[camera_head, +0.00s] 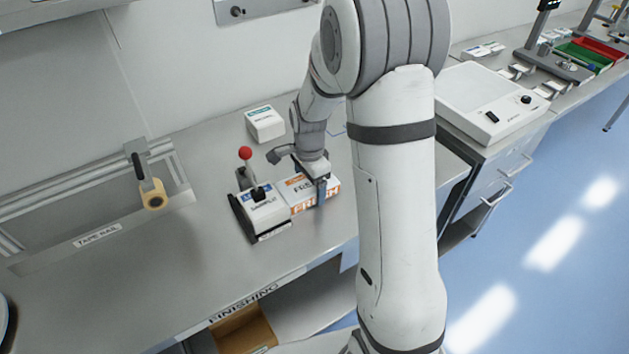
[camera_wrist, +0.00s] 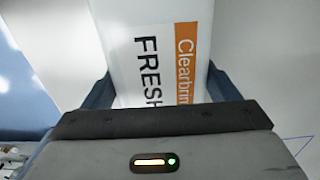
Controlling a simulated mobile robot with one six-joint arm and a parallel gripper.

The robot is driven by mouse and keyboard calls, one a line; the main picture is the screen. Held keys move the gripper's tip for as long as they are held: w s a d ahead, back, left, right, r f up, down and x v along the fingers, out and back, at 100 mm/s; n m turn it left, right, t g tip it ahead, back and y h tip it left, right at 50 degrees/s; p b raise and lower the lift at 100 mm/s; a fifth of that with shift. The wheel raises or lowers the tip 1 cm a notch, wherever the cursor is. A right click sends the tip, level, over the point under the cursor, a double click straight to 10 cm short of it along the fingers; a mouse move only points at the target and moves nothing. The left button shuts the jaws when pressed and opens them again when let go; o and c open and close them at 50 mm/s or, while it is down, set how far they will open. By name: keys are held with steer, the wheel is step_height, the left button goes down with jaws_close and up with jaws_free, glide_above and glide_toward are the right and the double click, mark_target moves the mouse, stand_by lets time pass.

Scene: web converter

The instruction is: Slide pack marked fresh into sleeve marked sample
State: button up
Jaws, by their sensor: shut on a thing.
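The pack marked fresh (camera_head: 319,195) is a white box with an orange band; its lettering also shows in the wrist view (camera_wrist: 145,50). My gripper (camera_head: 316,187) is shut on it, with a finger on either side of the pack in the wrist view. The sleeve marked sample (camera_head: 266,214) is a white block with dark sides, directly left of the pack. The pack's left end is against or very near the sleeve; I cannot tell whether any of it is inside. The sleeve's opening is hidden.
A lever with a red knob (camera_head: 245,154) rises behind the sleeve. Another white box (camera_head: 265,123) stands farther back on the bench. A tape rail (camera_head: 97,234) with a tape roll (camera_head: 153,197) lies to the left. The bench in front of the sleeve is clear.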

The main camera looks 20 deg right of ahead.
mark_target(288, 191)
steer(key=shift+s+a+b, duration=0.1)
steer(key=shift+s+a, duration=0.2)
steer(key=shift+a, duration=0.7)
steer(key=shift+s+a+b, duration=0.1)
steer(key=shift+s+a, duration=0.2)
steer(key=shift+a, duration=0.65)
steer(key=shift+s+a+b, duration=0.1)
steer(key=shift+s+a, duration=0.2)
steer(key=shift+a, duration=0.7)
steer(key=o, duration=1.1)
